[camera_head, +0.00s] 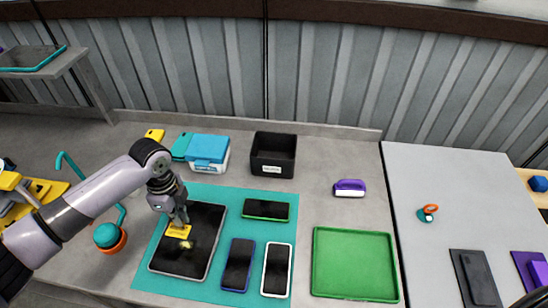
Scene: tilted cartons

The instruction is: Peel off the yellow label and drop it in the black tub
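The yellow label (178,231) is at the upper left part of a dark tablet (206,236) that lies on a teal mat (225,204). My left gripper (180,221) points down right at the label. Its fingertips are close together and small, and I cannot tell whether they grip the label or only touch it. A fainter yellowish patch shows on the dark screen just below the label. The black tub (273,156) stands behind the mat with a pale tag on its front. My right gripper is not in view.
Three phones, green-edged (265,210), blue (238,264) and white (277,270), lie on the mat. A blue-lidded box (208,153) stands left of the tub. A green tray (354,264) and a purple-and-white item (349,188) are to the right. Bare table lies between them.

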